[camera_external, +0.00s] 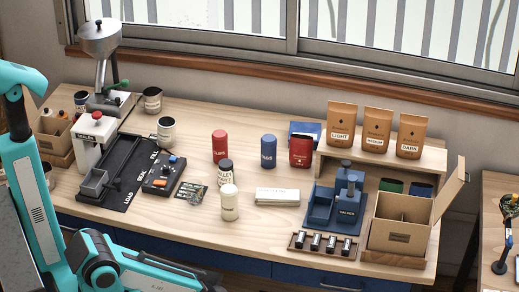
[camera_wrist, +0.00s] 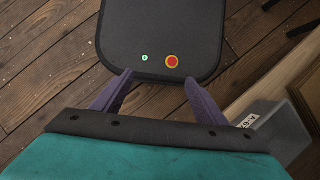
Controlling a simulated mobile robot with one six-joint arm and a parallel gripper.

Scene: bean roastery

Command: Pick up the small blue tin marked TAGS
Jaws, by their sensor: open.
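A small blue cylindrical tin (camera_external: 268,151) stands upright near the middle of the table in the external view; its label is too small to read for certain. A red tin (camera_external: 220,146) stands to its left and a dark red tin (camera_external: 301,152) to its right. Another blue box-like thing (camera_external: 298,130) with a white label lies behind it. In the wrist view my gripper (camera_wrist: 159,77) has its two purple fingers spread apart with nothing between them. It is over the floor and my base, away from the tins. My gripper cannot be made out in the external view.
A grinder (camera_external: 101,45) and control box (camera_external: 164,174) are left. A blue stand (camera_external: 338,205), open carton (camera_external: 398,238) and shelf (camera_external: 432,158) are right.

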